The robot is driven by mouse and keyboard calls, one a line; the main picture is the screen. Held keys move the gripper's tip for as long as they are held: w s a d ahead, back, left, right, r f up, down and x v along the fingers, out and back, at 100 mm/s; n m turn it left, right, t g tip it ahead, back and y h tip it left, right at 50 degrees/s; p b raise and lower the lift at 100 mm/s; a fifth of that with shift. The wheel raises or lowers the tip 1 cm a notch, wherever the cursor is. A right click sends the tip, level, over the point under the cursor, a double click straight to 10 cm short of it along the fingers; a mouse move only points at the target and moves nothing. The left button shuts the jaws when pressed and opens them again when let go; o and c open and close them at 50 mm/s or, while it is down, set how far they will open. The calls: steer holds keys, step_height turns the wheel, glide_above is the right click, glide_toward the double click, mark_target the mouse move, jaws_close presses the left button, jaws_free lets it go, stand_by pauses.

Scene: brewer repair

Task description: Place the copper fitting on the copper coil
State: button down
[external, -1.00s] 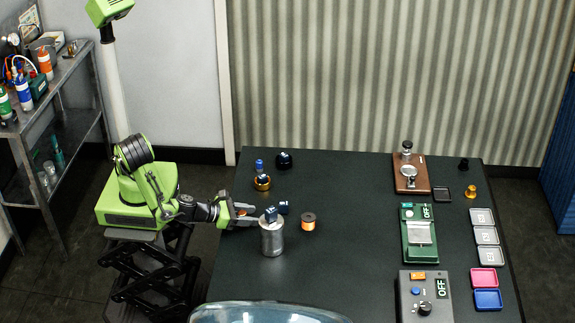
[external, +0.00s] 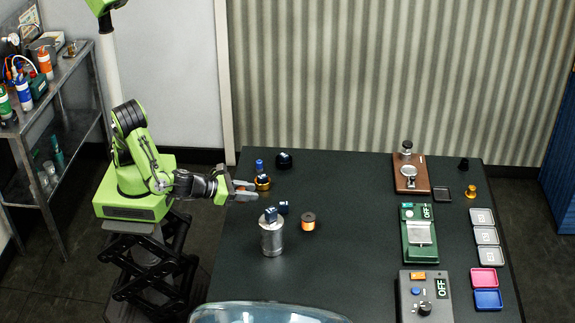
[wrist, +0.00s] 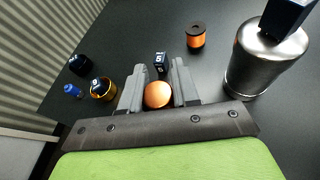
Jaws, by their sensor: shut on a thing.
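My gripper (external: 247,191) is over the left edge of the dark table, just below the gold ring in the external view. In the wrist view its grey fingers (wrist: 158,88) are shut on the rounded copper fitting (wrist: 158,95). The copper coil (external: 308,222) is an orange spool with dark ends, standing on the table to the right of the silver canister. It also shows in the wrist view (wrist: 196,37), beyond the fingers and to the right. The fitting and the coil are well apart.
A silver canister (external: 271,240) with a dark block on top stands left of the coil. A small dark block (wrist: 161,61) lies beyond the fingertips. A gold ring (wrist: 103,90) and dark and blue pieces sit left. The table's middle is clear.

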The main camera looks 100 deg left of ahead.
steer(key=w+d+m+t+h+p, duration=0.1)
steer(key=w+d+m+h+p, duration=0.2)
steer(key=w+p, duration=0.6)
step_height(320, 180, up, 5)
steer(key=m+h+p, duration=0.2)
steer(key=m+h, duration=0.2)
steer(key=h, duration=0.1)
glide_above(314, 219)
step_height(314, 219, down, 10)
steer(key=shift+w+a, duration=0.1)
steer(key=shift+f+b, duration=0.2)
steer(key=shift+b, duration=0.1)
steer(key=c, duration=0.8)
jaws_free()
steer(key=shift+r, duration=0.1)
